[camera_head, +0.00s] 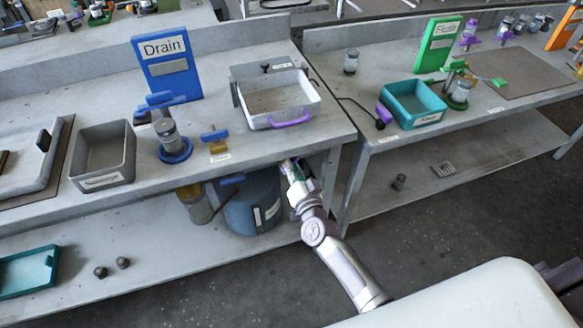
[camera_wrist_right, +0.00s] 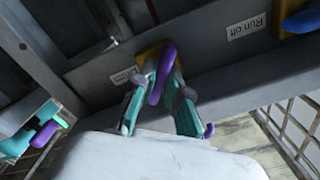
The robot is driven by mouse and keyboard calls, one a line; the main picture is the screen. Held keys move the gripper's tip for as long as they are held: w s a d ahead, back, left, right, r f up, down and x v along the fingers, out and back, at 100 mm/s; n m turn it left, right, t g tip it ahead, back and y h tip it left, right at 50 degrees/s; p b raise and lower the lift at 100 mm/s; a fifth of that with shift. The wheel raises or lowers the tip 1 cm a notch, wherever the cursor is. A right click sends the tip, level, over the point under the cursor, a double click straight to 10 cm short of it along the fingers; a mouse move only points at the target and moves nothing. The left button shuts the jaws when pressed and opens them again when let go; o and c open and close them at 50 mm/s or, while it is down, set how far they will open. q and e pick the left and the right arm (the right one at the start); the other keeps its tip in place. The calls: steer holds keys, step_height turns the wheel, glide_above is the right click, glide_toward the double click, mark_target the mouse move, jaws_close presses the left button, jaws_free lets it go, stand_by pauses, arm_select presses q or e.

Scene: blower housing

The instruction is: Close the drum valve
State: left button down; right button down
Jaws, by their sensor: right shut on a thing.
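My right gripper (camera_head: 288,166) is at the front edge of the left bench, beside the blue drum (camera_head: 250,203) on the lower shelf. In the right wrist view, its teal fingers (camera_wrist_right: 160,95) are shut on a purple lever (camera_wrist_right: 165,57) on a brass-coloured body (camera_wrist_right: 149,52). I take this lever to be the drum valve's; its label is too small to read. In the head view the gripper hides the lever. The lever stands in line with the fingers; I cannot tell whether the valve is open or closed. My left gripper is not in view.
A white tray with a purple handle (camera_head: 291,118) stands above my gripper. A brass valve with a blue handle (camera_head: 215,140) is left of it. In the wrist view a "Run off" label (camera_wrist_right: 246,27) and a blue handle (camera_wrist_right: 303,20) are at the right. The floor (camera_head: 440,225) is clear.

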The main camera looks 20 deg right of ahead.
steer(key=shift+m+b, duration=1.15)
steer(key=shift+m, duration=3.85)
steer(key=c, duration=1.2)
jaws_free()
steer(key=shift+s, duration=0.1)
steer(key=s, duration=1.2)
steer(key=shift+d, duration=0.25)
